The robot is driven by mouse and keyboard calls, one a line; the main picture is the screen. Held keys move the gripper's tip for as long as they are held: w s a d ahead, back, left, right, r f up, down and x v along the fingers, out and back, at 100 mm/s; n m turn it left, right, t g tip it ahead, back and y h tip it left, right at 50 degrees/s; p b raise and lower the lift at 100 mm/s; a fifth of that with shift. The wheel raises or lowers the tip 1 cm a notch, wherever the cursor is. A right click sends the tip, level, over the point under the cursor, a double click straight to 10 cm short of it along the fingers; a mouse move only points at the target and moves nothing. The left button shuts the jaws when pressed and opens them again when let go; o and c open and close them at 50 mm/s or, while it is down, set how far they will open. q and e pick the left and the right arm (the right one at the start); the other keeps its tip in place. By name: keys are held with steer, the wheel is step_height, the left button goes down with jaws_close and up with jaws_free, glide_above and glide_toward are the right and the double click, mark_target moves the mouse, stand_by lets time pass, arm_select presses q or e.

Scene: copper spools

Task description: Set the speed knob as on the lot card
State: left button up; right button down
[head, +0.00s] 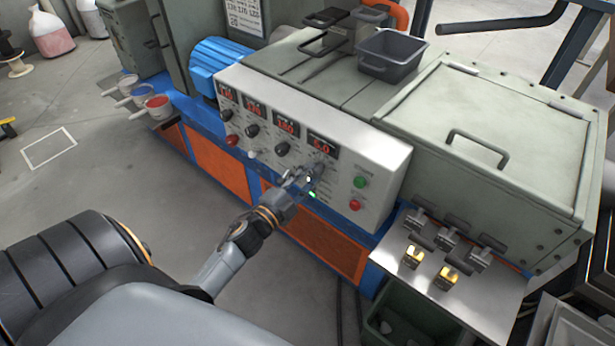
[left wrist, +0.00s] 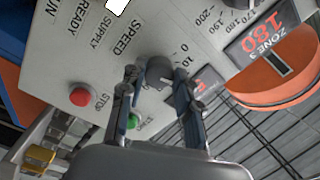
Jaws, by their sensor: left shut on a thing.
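The speed knob (left wrist: 160,68) is a dark grey knob on the white control panel (head: 375,165), beside the printed word SPEED and a scale in the left wrist view. My left gripper (head: 306,177) reaches it from the front. In the left wrist view my left gripper (left wrist: 158,82) has a finger on each side of the knob and is shut on it. The red display (head: 321,146) above the knob reads about 6.0. A white sheet with printed numbers (head: 245,14) hangs behind the machine's blue motor; its small text is hard to read. My right gripper is out of view.
Three more displays and knobs sit left along the panel, the nearest knob (head: 282,149) close to my gripper. Green (head: 359,182) and red (head: 354,204) buttons sit to the right. A grey bin (head: 388,58) stands on top. Open floor lies left.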

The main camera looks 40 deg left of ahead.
arm_select(q)
steer(key=o, duration=1.1)
steer(key=shift+o, duration=0.2)
steer(key=s, duration=1.2)
steer(key=shift+a+f, duration=0.2)
steer(key=shift+a, duration=0.1)
